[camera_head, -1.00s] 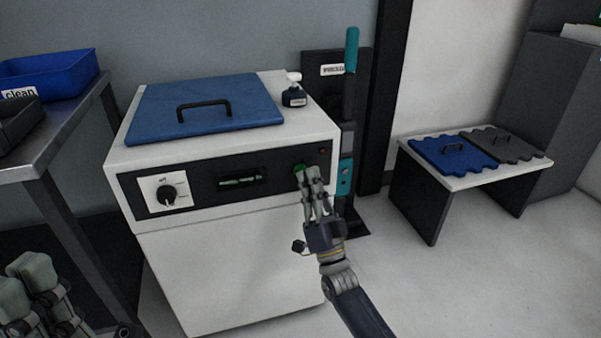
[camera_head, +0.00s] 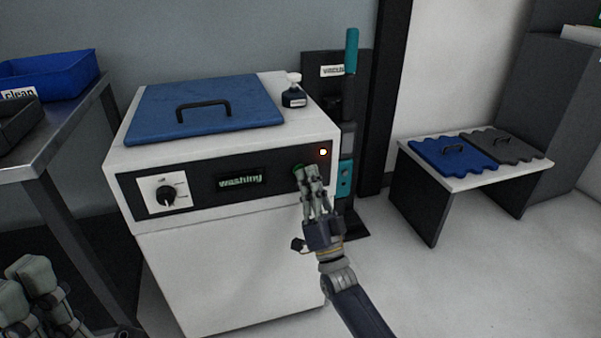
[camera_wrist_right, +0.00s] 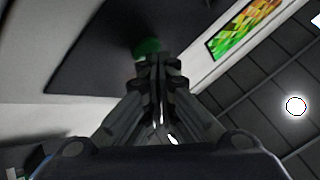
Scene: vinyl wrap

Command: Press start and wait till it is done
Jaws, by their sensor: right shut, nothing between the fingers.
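The white washing machine (camera_head: 230,265) has a blue lid (camera_head: 215,118) lying shut on top. Its dark front panel carries a dial (camera_head: 166,194), a display (camera_head: 240,180) that reads "washing", a green start button (camera_head: 298,169) and a lit orange lamp (camera_head: 323,152). My right gripper (camera_head: 311,172) is shut and empty, its fingertips at or just in front of the green button. In the right wrist view the shut fingers (camera_wrist_right: 160,65) point at the green button (camera_wrist_right: 146,47); contact is unclear. My left gripper (camera_head: 35,275) is partly in view at the lower left, its jaws unclear.
A bottle (camera_head: 293,93) stands on the machine's back right corner. A metal table (camera_head: 60,135) with a blue bin (camera_head: 48,77) is at left. A low bench (camera_head: 425,178) with a blue lid and a grey lid stands at right.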

